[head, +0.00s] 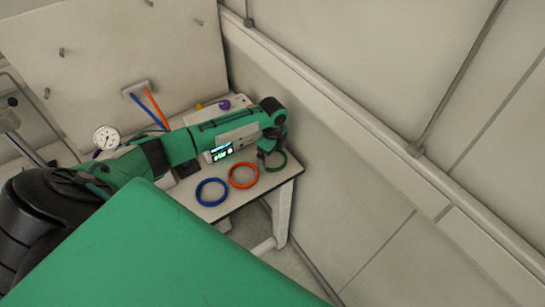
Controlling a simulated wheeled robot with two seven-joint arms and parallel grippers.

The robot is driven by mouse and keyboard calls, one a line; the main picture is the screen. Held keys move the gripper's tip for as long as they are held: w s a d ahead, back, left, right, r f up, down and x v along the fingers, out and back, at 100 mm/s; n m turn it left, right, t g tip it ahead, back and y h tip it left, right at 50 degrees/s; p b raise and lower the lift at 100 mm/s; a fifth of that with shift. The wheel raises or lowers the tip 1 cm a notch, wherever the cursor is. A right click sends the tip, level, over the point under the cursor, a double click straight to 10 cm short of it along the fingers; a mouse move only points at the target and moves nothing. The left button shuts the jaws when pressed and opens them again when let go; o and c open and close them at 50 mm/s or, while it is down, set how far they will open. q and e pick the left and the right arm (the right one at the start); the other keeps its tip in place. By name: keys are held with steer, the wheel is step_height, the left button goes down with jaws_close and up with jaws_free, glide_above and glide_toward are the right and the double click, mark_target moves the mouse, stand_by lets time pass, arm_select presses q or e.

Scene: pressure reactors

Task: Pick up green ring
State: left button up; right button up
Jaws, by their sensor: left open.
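The green ring (284,163) lies on the right end of the white table (238,193), by the wall. It is partly hidden by my left gripper (269,157). My left arm reaches in from the left across the table, and the gripper points down at the ring's left side with its jaws open. I cannot tell whether the fingers touch the ring or how they straddle its rim. My right gripper is not in view.
An orange ring (243,187) and a blue ring (198,192) lie left of the green ring. A device with a lit display (222,152) sits behind them, partly covered by my arm. A pressure gauge (106,137) stands left. A wall (340,165) rises close on the right.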

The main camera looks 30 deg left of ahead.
arm_select(q)
steer(key=shift+f, duration=0.45)
steer(key=shift+c, duration=0.4)
steer(key=c, duration=0.7)
steer(key=shift+r, duration=0.15)
